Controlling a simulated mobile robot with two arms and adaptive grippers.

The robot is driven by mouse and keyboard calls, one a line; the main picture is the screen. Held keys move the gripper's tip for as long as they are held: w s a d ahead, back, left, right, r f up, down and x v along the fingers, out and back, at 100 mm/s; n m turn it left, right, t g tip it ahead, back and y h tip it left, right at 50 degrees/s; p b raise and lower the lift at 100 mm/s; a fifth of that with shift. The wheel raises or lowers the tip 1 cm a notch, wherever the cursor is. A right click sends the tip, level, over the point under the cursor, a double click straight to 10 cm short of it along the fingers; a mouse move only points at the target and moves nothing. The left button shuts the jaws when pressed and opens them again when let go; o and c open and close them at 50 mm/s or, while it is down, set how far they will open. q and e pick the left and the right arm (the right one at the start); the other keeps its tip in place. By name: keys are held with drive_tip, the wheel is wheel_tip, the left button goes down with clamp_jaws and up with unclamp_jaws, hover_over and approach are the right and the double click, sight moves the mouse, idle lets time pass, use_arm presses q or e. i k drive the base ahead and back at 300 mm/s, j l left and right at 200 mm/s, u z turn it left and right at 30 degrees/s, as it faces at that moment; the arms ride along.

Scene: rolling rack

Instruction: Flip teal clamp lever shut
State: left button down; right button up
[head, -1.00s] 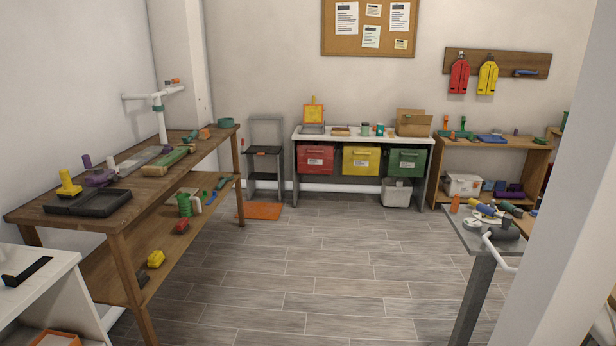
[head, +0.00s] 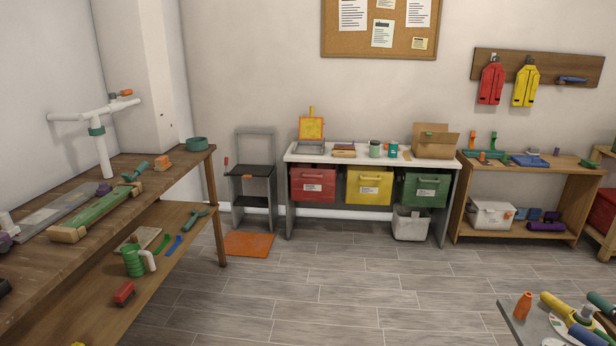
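A teal collar (head: 96,131) sits around the white pipe stand at the left. A small teal-green tool (head: 135,171) with a lever-like shape lies on the wooden workbench below it. A teal-green piece (head: 485,154) with upright orange and green parts lies on the right wooden shelf unit. I cannot tell which of these, if any, is the teal clamp, and no lever's position is clear at this distance. Neither of my grippers is in view.
The wooden workbench (head: 75,270) runs along the left. A white table (head: 350,156) with red, yellow and green bins stands at the back. A grey step stool (head: 254,172) is beside it. A cluttered table corner (head: 515,318) is at lower right. The middle floor is clear.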

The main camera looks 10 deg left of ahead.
sight(144, 164)
drive_tip(key=i, duration=1.85)
drive_tip(key=i+l+u, duration=0.1)
drive_tip(key=i+u, duration=0.3)
drive_tip(key=i+l+u, duration=0.25)
drive_tip(key=i+u, duration=0.15)
drive_tip(key=i+l+u, duration=1.2)
drive_tip(key=l, duration=0.25)
drive_tip(key=k, duration=0.1)
